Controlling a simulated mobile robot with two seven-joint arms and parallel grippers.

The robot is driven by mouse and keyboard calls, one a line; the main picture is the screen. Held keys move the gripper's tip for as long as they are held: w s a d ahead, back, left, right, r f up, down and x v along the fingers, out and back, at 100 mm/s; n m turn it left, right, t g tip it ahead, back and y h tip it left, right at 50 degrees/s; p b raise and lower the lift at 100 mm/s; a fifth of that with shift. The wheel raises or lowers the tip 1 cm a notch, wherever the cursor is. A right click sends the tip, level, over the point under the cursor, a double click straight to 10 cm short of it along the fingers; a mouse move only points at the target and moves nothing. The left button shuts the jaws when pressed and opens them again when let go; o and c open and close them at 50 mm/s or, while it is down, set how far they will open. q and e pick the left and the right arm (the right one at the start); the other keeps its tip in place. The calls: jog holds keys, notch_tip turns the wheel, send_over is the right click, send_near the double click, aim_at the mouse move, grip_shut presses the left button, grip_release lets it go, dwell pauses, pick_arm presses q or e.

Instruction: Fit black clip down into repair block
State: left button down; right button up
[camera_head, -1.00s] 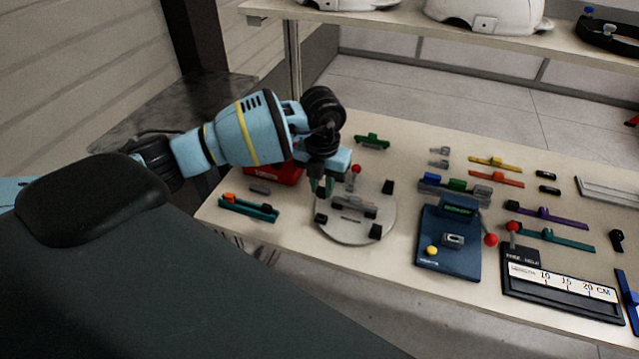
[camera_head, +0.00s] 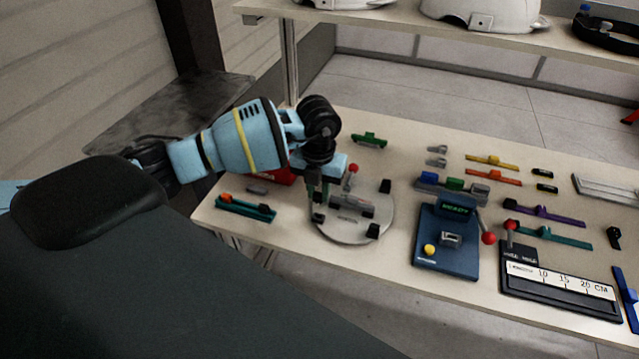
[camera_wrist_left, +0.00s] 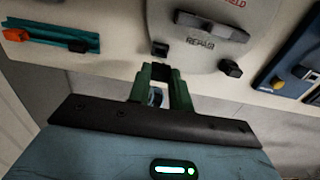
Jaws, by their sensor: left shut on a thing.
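My left gripper (camera_head: 317,200) has green fingers and is low over the left side of a round grey plate (camera_head: 352,236). In the left wrist view its fingertips (camera_wrist_left: 160,73) are shut on a small dark piece, apparently the black clip, mostly hidden between them. A grey block (camera_head: 352,204), apparently the repair block, lies on the plate, right of the fingers. It also shows in the left wrist view (camera_wrist_left: 212,26), above the printed word REPAIR. A small black block (camera_wrist_left: 160,48) at the plate's edge is just beyond the fingertips; contact cannot be told. My right gripper is not in view.
Other black blocks (camera_head: 373,231) stand at the plate's rim, with a red-knobbed lever (camera_head: 353,168) behind. A teal rail (camera_head: 246,209) lies left. A blue fixture (camera_head: 447,250) and a scale board (camera_head: 560,290) stand right. Two black pieces (camera_head: 543,172) lie farther right.

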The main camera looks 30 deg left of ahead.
aim_at(318, 194)
pick_arm(q)
jog(key=shift+f+b, duration=0.4)
jog(key=shift+f, duration=1.55)
jog(key=shift+f, duration=1.15)
dwell(1.4)
jog(key=c, duration=1.2)
grip_release()
jog(key=shift+r, duration=3.9)
